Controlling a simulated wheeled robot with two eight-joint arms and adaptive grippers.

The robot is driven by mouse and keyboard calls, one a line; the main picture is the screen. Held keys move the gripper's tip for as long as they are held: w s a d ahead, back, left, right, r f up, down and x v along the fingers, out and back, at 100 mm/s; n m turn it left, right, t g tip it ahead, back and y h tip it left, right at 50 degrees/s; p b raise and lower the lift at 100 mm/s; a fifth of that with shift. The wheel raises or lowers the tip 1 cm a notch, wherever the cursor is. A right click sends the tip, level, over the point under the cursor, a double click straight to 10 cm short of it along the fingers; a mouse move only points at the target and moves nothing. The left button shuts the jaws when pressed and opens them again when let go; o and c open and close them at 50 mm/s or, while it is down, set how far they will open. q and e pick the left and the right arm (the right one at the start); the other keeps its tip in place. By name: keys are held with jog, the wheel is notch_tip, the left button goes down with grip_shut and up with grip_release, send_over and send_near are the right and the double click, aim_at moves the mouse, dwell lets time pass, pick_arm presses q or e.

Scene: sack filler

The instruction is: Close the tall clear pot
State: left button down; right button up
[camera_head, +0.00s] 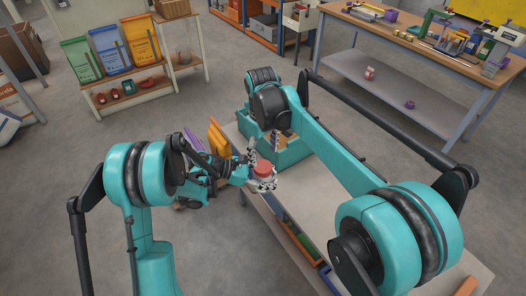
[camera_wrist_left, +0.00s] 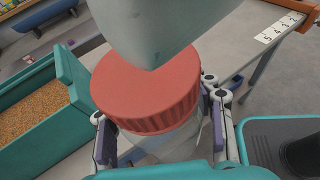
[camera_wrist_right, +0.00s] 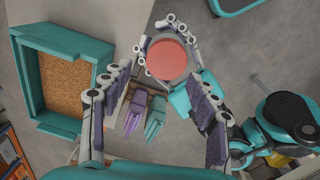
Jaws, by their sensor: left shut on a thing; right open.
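The tall clear pot (camera_wrist_left: 170,148) is upright between the fingers of my left gripper (camera_head: 262,183), which is shut on it. A ribbed red lid (camera_wrist_left: 146,88) sits over the pot's mouth; it also shows from above in the right wrist view (camera_wrist_right: 168,58), inside the pot's clear outline. I cannot tell whether the lid is screwed tight. My right gripper (camera_wrist_right: 157,88) is open and empty, its fingers wide apart, with the pot and lid beyond its fingertips. Part of a grey-teal arm piece hides the lid's far edge in the left wrist view.
A teal bin (camera_wrist_right: 98,48) of grain stands beside the pot. A purple scoop-like thing (camera_wrist_right: 122,112) and a teal one (camera_wrist_right: 156,116) lie near it. A pale bench (camera_head: 322,190) runs under my right arm. A shelf with colored sacks (camera_head: 141,40) stands at back left.

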aim_at(263, 166)
jog(key=shift+w+r+n+t, duration=0.3)
jog(key=shift+r+n, duration=0.25)
jog(key=shift+n, duration=0.35)
jog(key=shift+r+n, duration=0.35)
jog(key=shift+n, duration=0.45)
jog(key=n, duration=0.2)
jog(key=s+r+n+g, duration=0.1)
jog(key=shift+s+a+r+n, duration=0.1)
jog(key=shift+r+n, duration=0.2)
jog(key=shift+n, duration=0.1)
jog(key=shift+f, duration=0.1)
jog(key=shift+f, duration=3.95)
